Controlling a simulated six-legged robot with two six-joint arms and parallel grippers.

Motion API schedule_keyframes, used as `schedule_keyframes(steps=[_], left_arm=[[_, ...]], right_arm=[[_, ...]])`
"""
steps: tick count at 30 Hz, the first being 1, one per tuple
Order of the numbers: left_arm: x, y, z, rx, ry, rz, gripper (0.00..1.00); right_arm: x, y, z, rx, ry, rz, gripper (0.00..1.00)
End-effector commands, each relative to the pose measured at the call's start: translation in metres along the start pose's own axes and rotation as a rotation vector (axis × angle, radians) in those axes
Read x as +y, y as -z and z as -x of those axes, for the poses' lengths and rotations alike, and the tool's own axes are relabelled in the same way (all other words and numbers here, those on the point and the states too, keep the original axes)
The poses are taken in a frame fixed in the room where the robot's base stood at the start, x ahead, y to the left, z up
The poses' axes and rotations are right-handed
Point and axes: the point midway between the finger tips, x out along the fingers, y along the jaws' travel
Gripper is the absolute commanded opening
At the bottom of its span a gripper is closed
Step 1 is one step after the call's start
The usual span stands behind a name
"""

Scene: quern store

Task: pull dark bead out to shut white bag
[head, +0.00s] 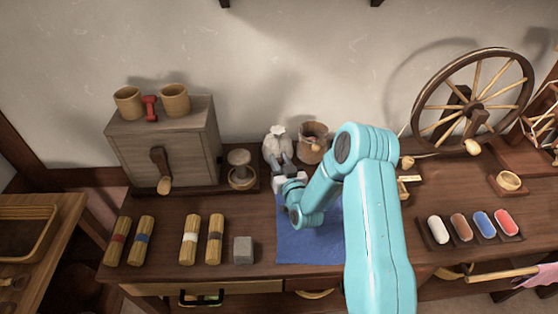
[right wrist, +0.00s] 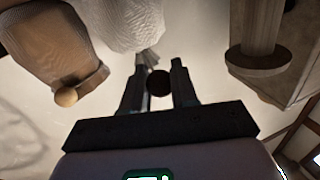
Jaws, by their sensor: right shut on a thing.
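The white bag (head: 276,142) stands at the back of the table near the wall; its pale cloth also shows in the right wrist view (right wrist: 125,22). The dark bead (right wrist: 159,83) sits between the two fingers of my right gripper (right wrist: 159,88), just beside the bag. In the head view my right gripper (head: 281,166) reaches to the front of the bag, and the bead cannot be made out there. The right gripper is shut on the dark bead. Whether the bag's mouth is drawn tight cannot be told. My left gripper is not in view.
A brown pot or bag (head: 314,138) with a light bead stands right of the white bag, close to my arm. A wooden post on a round base (head: 241,172) stands left. A grey box (head: 168,140) and spinning wheel (head: 475,104) flank the area. A blue cloth (head: 300,245) lies in front.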

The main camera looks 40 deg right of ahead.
Motion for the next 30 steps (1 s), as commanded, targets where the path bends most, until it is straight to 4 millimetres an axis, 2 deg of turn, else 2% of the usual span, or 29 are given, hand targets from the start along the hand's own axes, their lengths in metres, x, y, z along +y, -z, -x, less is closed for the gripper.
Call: schedule_keyframes(steps=[10, 11, 12, 13, 23, 26, 30], left_arm=[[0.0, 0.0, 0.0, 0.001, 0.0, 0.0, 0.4], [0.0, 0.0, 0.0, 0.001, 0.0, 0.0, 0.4], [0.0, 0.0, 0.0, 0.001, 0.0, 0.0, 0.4], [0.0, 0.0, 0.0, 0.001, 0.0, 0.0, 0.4], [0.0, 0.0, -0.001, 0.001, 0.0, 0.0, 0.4], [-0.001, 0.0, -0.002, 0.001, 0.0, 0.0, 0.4], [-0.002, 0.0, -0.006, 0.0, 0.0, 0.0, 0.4]], right_arm=[[0.0, 0.001, -0.003, 0.001, 0.002, 0.0, 0.0], [0.0, 0.001, -0.003, 0.001, 0.002, 0.0, 0.34], [0.0, 0.001, -0.003, 0.001, 0.002, 0.0, 0.47], [0.0, 0.001, -0.003, 0.001, 0.002, 0.0, 0.53], [0.0, 0.001, 0.0, 0.0, 0.001, 0.0, 0.53], [0.0, -0.001, 0.011, -0.002, 0.002, 0.0, 0.53], [0.001, -0.002, 0.044, -0.005, 0.0, -0.002, 0.53]])
